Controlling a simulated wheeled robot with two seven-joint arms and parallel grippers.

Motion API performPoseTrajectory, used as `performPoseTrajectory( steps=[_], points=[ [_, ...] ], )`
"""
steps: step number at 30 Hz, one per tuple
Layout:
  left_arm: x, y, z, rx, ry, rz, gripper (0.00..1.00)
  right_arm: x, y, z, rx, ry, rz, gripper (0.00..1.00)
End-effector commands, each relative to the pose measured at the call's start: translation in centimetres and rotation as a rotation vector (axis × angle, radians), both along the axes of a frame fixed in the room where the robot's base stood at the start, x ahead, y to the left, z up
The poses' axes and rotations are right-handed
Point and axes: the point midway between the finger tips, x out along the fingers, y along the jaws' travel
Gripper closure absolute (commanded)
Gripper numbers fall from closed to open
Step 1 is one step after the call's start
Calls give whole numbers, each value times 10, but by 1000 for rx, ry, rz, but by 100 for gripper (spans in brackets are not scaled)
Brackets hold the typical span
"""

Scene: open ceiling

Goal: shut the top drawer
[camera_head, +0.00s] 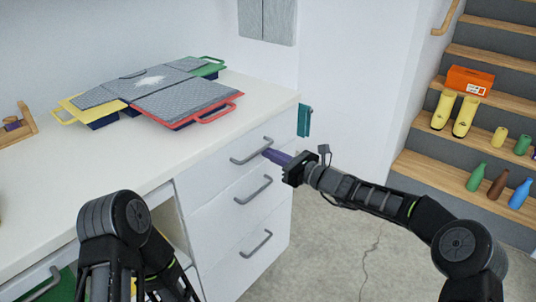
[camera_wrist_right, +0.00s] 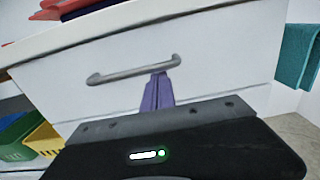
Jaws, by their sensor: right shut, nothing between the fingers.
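The white top drawer (camera_head: 224,168) is in the cabinet under the counter, and its grey bar handle (camera_head: 251,152) faces the room. No clear gap shows around its front, so I cannot tell whether it is fully flush. My right gripper (camera_head: 272,156) is shut and empty, with its purple fingers pointing at the drawer front by the handle's right end. In the right wrist view, the fingertips (camera_wrist_right: 161,80) overlap the right end of the handle (camera_wrist_right: 133,70) on the drawer front (camera_wrist_right: 215,65); contact is unclear. My left arm shows at the lower left, but its gripper does not.
Two more drawers with grey handles (camera_head: 253,190) (camera_head: 256,244) are below. Grey-topped crates with coloured handles (camera_head: 212,108) lie on the white counter (camera_head: 262,95). A teal cloth (camera_head: 304,120) hangs beyond the cabinet corner. Stairs with boots and bottles rise at right; the floor between is clear.

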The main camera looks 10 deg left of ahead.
Motion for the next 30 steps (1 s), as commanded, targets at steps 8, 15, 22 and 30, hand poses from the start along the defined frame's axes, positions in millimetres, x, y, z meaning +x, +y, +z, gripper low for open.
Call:
performPoseTrajectory(
  steps=[8, 15, 22, 30],
  points=[
    [0, 0, 4, 0, 0, -1, 24, -28, -53, -1, -2, 2, -1, 100],
    [0, 0, 6, 0, 1, -1, 24, -49, -85, -2, -3, 2, 1, 100],
    [0, 0, 6, 0, 1, -1, 24, -54, -92, -2, -3, 2, 3, 100],
    [0, 0, 6, 0, 0, -1, 24, -54, -92, -3, -3, 2, 3, 100]
  ],
)
